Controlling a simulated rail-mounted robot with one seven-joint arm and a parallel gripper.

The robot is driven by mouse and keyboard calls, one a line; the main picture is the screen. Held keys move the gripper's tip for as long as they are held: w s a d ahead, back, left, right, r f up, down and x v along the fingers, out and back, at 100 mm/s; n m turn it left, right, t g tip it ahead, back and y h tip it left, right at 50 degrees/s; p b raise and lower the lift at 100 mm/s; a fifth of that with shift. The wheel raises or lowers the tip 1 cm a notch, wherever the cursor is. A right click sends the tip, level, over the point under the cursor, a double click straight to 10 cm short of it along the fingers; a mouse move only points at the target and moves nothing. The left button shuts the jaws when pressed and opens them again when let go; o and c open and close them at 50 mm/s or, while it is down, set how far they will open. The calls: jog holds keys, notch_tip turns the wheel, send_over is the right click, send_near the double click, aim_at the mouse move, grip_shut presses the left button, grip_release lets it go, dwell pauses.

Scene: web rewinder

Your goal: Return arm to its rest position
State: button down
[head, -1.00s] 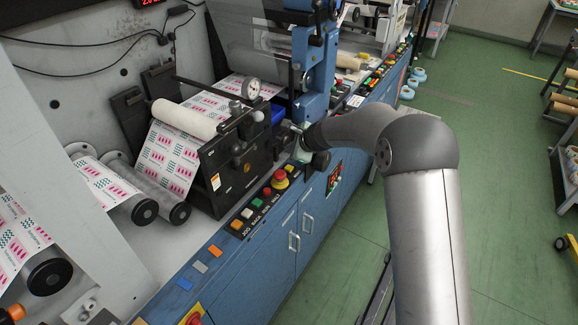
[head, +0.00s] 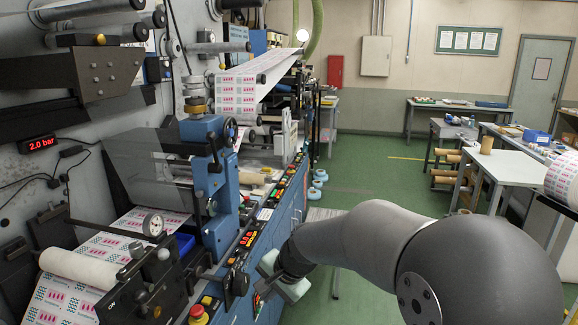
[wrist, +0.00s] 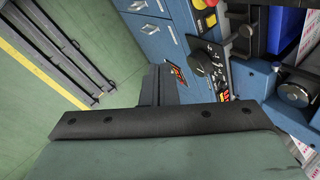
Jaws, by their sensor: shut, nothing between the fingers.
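My arm reaches in from the lower right of the head view. My gripper (head: 261,297) hangs beside the blue front of the rewinder (head: 240,300), in front of its button row. In the wrist view my gripper's dark fingers (wrist: 158,85) stand together past the wide grey-green gripper body. They are shut with nothing between them. The wrist view shows the blue cabinet doors (wrist: 150,40) and a control panel (wrist: 208,68) beyond the fingers. Whether the gripper clears the cabinet by much is hard to tell.
The printed web (head: 240,90) runs over rollers at the back. The green floor (head: 370,180) is clear. Tables (head: 510,168) stand at right.

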jog(key=s+d+n+g+h, duration=0.1)
jog(key=s+d+n+h, duration=0.1)
jog(key=s+d, duration=0.7)
jog(key=s+d+n+g+h, duration=0.1)
jog(key=s+d+n, duration=0.4)
jog(key=s+d, duration=0.5)
jog(key=s+h, duration=0.1)
jog(key=s, duration=0.5)
jog(key=shift+s+d+f+g+h, duration=0.3)
jog(key=shift+s+f+h, duration=0.1)
